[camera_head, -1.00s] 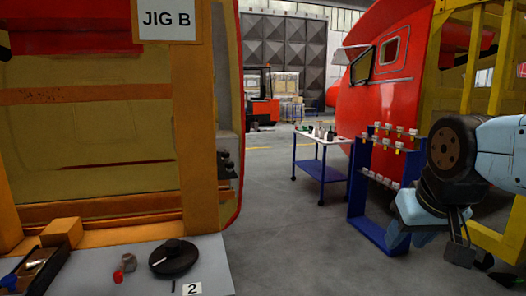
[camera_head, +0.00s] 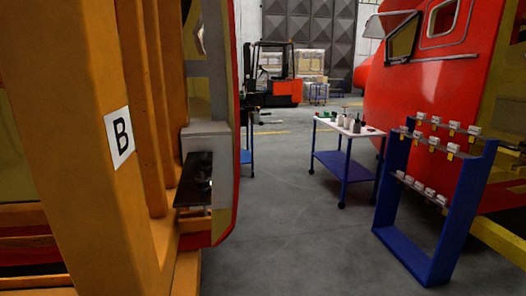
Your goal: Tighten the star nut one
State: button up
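I cannot make out a star nut for certain. A grey box (camera_head: 206,139) is fixed at the edge of the orange jig frame (camera_head: 92,130). A black plate (camera_head: 192,180) sits at the box's front, with a small dark part (camera_head: 206,185) on it that is too small and dark to identify. My gripper is not in view.
A blue rack (camera_head: 460,215) with several small white-and-yellow parts stands at right before the red nosecone (camera_head: 440,75). A white-topped blue trolley (camera_head: 345,130) stands behind. A red forklift (camera_head: 277,90) is farther back. The grey floor (camera_head: 300,240) between is clear.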

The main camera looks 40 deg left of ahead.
aim_at(206, 163)
jog(key=u, duration=0.15)
jog(key=i, duration=1.3)
jog(key=u, duration=1)
jog(key=i, duration=0.75)
jog(key=u, duration=0.4)
jog(key=k, duration=0.9)
jog(key=u, duration=0.2)
jog(key=i, duration=0.85)
jog(key=z, duration=0.1)
